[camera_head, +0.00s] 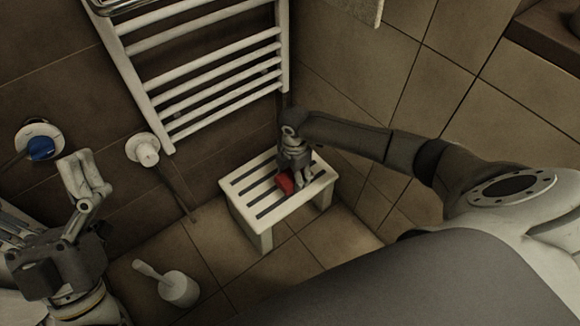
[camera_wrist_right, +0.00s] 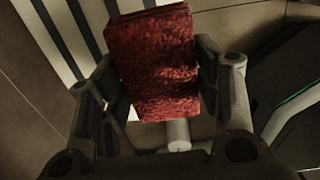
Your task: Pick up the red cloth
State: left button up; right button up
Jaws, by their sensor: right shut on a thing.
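The red cloth (camera_head: 284,183) is a small folded block at the white slatted stool's top (camera_head: 244,207) in the head view. In the right wrist view the cloth (camera_wrist_right: 155,62) stands between the fingers and fills the gap. My right gripper (camera_head: 297,176) is shut on the cloth, over the right part of the stool; it also shows in the right wrist view (camera_wrist_right: 160,100). I cannot tell whether the cloth still touches the slats. My left gripper (camera_head: 84,176) is at the left, far from the cloth, and its finger gap is not clear.
A white towel radiator (camera_head: 215,90) hangs on the wall behind the stool. A blue-knobbed valve (camera_head: 40,148) and a white valve (camera_head: 143,150) are on the wall.

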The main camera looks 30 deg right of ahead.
pick_arm(q)
jog(key=w+f+g+y+p, duration=0.2)
jog(key=f+g, duration=0.4)
jog(key=f, duration=0.3)
jog(key=w+a+f+g+y+p, duration=0.1)
jog(key=w+f+g+y+p, duration=0.1)
jog(key=f+g, duration=0.4)
jog(key=shift+w+f+g+y, duration=0.3)
jog(key=shift+w+f, duration=0.5)
jog(key=shift+f, duration=1)
pick_arm(e)
jog(key=s+d+r, duration=0.1)
jog(key=s+r, duration=0.3)
jog(key=s, duration=0.5)
jog(key=shift+d+r, duration=0.2)
jog(key=shift+d, duration=0.15)
pick_arm(q)
jog(key=shift+a, duration=0.1)
